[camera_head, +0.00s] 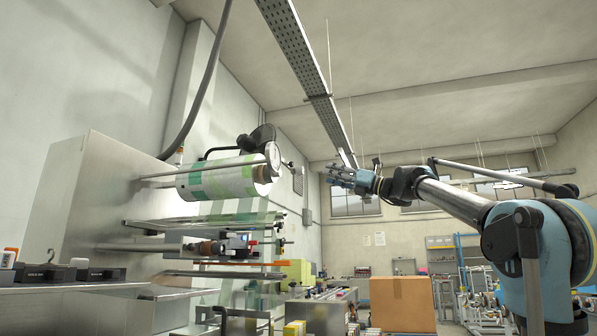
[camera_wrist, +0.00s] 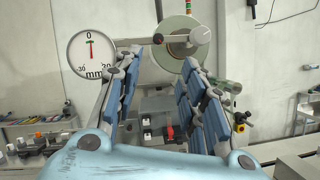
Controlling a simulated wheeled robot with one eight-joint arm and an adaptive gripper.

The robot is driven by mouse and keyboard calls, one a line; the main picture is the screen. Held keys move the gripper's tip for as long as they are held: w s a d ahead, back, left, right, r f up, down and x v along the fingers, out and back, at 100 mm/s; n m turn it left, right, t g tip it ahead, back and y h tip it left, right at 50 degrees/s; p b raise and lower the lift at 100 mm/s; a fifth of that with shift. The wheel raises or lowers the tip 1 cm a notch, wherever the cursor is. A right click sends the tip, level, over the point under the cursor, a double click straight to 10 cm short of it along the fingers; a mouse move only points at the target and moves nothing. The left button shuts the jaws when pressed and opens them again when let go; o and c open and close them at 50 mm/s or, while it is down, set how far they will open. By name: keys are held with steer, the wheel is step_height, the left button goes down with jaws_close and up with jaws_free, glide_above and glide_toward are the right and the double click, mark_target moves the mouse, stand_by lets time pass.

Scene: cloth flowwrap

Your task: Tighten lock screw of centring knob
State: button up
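My gripper (camera_wrist: 159,62) is open and empty, its blue-padded fingers spread apart in the wrist view. In the head view my gripper (camera_head: 348,178) is in the air to the right of the film reel (camera_head: 222,180). In the wrist view the reel (camera_wrist: 180,55) shows beyond the fingertips, with a grey rounded knob (camera_wrist: 203,34) in front of it. A small dark piece with a brown end (camera_wrist: 157,38) sits left of that knob. A white round mm dial (camera_wrist: 91,50) has its red needle near 0. I cannot tell which part is the lock screw.
The machine's grey panel (camera_head: 85,205) stands at the left, with rollers and a red-handled switch (camera_wrist: 170,132) below the reel. A shelf (camera_head: 60,288) holds small dark blocks. A cardboard box (camera_head: 402,303) stands farther back.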

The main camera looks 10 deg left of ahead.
mark_target(291, 164)
steer(key=x, duration=1.5)
steer(key=shift+a, duration=0.2)
jaws_close()
